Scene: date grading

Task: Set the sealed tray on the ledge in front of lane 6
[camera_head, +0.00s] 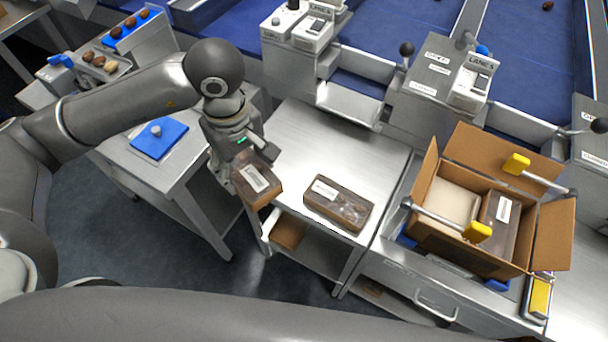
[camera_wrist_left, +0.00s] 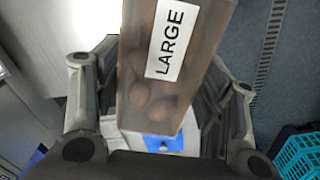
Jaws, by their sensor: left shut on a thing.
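My left gripper (camera_head: 243,165) is shut on a brown sealed tray (camera_head: 259,184) with a white label. In the left wrist view the tray (camera_wrist_left: 160,97) sits between the fingers of my left gripper (camera_wrist_left: 160,120); its label reads LARGE and dates show through the film. The tray is held beside the left edge of the steel table. A metal ledge (camera_head: 349,103) juts out below the lane openings behind the table. My right gripper is out of view.
A second sealed tray (camera_head: 338,203) lies on the steel table (camera_head: 330,150). An open cardboard box (camera_head: 468,246) with a tray inside stands to the right, under yellow-ended handles. A side table (camera_head: 178,172) with a blue pad (camera_head: 158,144) is at left. The table's back half is clear.

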